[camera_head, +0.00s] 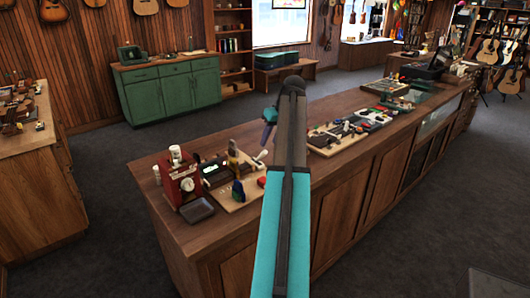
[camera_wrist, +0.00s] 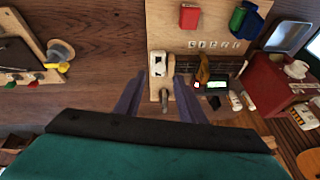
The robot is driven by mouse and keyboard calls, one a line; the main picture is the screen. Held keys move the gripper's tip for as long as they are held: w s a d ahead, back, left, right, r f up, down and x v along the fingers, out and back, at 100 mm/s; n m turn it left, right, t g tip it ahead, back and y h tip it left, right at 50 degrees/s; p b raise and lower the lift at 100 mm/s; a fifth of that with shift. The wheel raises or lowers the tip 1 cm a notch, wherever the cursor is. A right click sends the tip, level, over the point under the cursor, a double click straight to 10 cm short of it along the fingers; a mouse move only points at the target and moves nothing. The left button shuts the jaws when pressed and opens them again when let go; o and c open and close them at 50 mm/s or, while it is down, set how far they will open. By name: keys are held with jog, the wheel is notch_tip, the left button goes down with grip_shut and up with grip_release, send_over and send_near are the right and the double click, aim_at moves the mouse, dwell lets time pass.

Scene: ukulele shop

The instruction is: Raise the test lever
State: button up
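In the wrist view my gripper (camera_wrist: 160,86) is open, with one dark finger on each side of a narrow pale wooden strip. A grey metal piece (camera_wrist: 164,101) stands up from this strip between the fingers; it may be the test lever, but I cannot tell for sure. I cannot tell whether the fingers touch anything. In the head view my gripper (camera_head: 265,138) points down over the counter beside the pale tool board (camera_head: 236,196), partly hidden by my arm.
A red machine (camera_head: 181,180) and a dark tray (camera_head: 197,210) stand at the counter's near left end. Another board with small parts (camera_head: 338,137) lies to the right. The wooden counter (camera_head: 310,185) has bare patches between boards.

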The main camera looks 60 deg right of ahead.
aim_at(265, 151)
jog(key=shift+p+x, duration=1.15)
jog(key=shift+x, duration=3.15)
grip_shut()
